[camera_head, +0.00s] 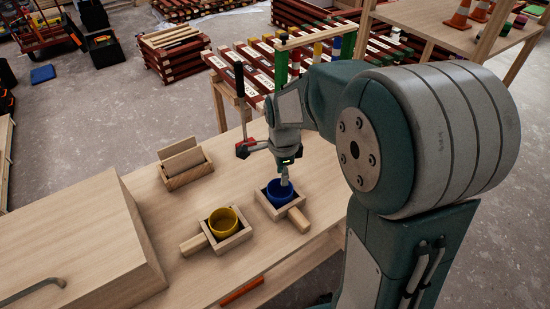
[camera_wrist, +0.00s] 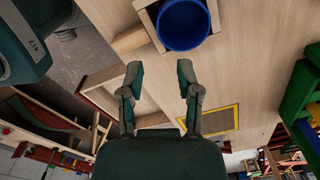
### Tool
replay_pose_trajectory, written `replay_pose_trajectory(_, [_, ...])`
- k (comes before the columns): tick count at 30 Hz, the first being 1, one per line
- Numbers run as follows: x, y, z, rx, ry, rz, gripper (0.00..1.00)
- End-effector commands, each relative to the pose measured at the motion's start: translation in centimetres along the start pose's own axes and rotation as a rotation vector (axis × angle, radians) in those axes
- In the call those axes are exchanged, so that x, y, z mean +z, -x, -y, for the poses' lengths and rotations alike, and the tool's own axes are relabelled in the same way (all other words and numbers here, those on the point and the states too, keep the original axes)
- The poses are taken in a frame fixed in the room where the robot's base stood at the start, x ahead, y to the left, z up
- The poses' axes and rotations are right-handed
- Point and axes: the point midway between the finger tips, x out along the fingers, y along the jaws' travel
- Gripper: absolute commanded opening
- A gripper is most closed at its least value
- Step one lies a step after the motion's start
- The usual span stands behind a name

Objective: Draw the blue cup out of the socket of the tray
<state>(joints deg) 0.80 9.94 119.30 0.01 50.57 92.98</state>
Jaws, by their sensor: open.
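The blue cup (camera_head: 279,194) sits upright in the socket of a small square wooden tray (camera_head: 264,203) with a handle pointing to the lower right. In the head view my gripper (camera_head: 284,178) is over the cup and hides part of its rim. In the wrist view the blue cup (camera_wrist: 184,24) is at the top edge, partly cut off, beside the tray wall (camera_wrist: 150,24). My gripper (camera_wrist: 160,74) shows there with its two fingers apart and nothing between them. The cup lies beyond the fingertips.
A yellow cup (camera_head: 223,222) stands in a similar tray (camera_head: 243,235) to the left. Painted battens (camera_head: 235,58) lie beyond the table.

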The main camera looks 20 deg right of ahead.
Motion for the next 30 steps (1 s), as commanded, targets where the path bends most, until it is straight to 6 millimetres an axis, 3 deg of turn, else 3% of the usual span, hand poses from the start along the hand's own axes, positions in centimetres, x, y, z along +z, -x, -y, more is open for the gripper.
replay_pose_trajectory(5, [-0.1, -1.2, 0.1, 0.007, -0.016, 0.001, 0.44])
replay_pose_trajectory(21, [0.0, -9.7, 0.0, 0.007, -0.013, -0.001, 0.44])
replay_pose_trajectory(30, [0.0, -11.0, 0.1, 0.002, -0.013, 0.000, 0.44])
